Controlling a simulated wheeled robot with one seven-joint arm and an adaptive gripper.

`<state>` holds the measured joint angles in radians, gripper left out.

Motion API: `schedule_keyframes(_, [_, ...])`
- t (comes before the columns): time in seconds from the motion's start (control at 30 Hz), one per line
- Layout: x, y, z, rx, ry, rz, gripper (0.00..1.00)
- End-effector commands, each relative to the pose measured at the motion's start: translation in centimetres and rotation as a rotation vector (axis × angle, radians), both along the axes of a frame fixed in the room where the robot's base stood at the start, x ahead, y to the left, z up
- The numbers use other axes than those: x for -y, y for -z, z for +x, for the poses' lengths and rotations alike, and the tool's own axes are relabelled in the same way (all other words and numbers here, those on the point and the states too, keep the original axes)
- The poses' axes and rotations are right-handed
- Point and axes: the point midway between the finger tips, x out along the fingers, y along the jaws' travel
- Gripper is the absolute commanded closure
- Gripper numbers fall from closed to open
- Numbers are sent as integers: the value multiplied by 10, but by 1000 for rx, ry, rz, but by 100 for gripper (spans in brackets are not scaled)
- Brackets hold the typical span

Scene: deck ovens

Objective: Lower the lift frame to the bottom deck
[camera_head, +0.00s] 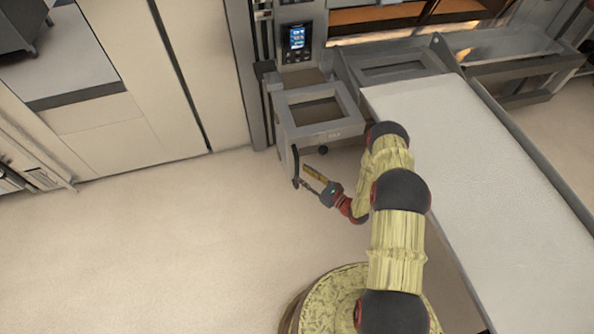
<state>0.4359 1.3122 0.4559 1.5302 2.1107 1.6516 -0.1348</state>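The lift frame (345,104), as I take it, is a grey metal frame with a rectangular opening, standing out from the oven front beside the white loading belt. A dark upright handle bar (296,165) hangs at its lower left front corner. My gripper (303,177) is at the lower end of this bar. Its two fingers look spread apart, one yellowish and one dark. Whether they touch or surround the bar is too small to tell.
The long white belt (480,170) fills the right side, close to my arm. A control panel with a lit screen (297,37) is above the frame, next to a glowing oven deck (380,14). A pale cabinet wall (190,70) stands at left. The floor (150,240) at lower left is clear.

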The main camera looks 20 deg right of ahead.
Motion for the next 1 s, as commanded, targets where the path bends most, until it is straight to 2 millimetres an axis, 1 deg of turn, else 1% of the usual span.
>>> schedule_keyframes(0.03, [-6,2,7,2,-3,-1,67])
schedule_keyframes(0.1, [-12,1,15,1,-3,1,67])
schedule_keyframes(0.3, [-21,1,31,1,-1,1,67])
schedule_keyframes(0.63, [-22,0,34,-1,1,1,67])
schedule_keyframes(1.0, [-22,0,33,-1,1,1,88])
